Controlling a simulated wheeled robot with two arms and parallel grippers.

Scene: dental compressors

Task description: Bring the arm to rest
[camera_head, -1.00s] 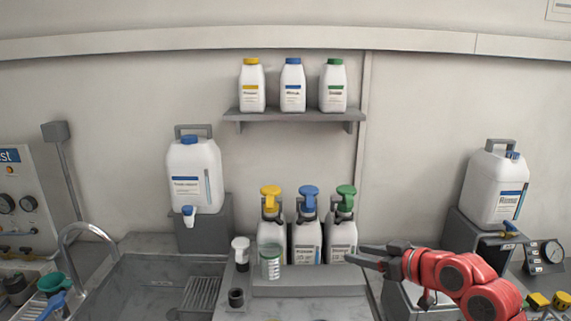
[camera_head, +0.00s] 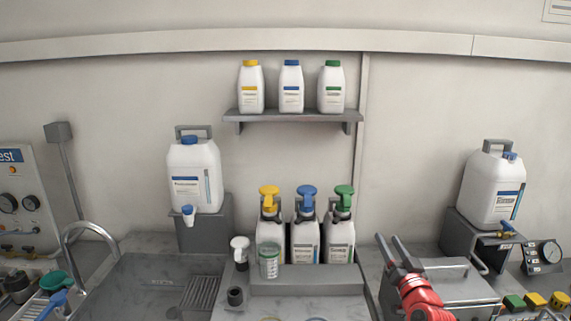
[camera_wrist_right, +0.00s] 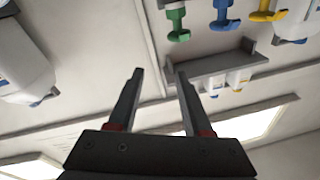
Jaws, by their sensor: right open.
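My right gripper (camera_head: 391,246) is at the lower right of the head view, in front of a grey box and right of the pump bottles. Its two fingers point up and are spread, with nothing between them. In the right wrist view the open fingers (camera_wrist_right: 158,84) frame only wall. That view looks upside down, with the shelf and pump bottles at its top right. The red right arm (camera_head: 424,300) leaves the head view at the bottom edge. My left gripper is not in view.
Pump bottles with yellow (camera_head: 269,232), blue (camera_head: 306,240) and green (camera_head: 341,240) heads stand on a grey step. A clear beaker (camera_head: 269,262) stands in front. A grey box (camera_head: 452,279) is beside my right gripper. A large canister (camera_head: 492,190) stands at right, a sink at left.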

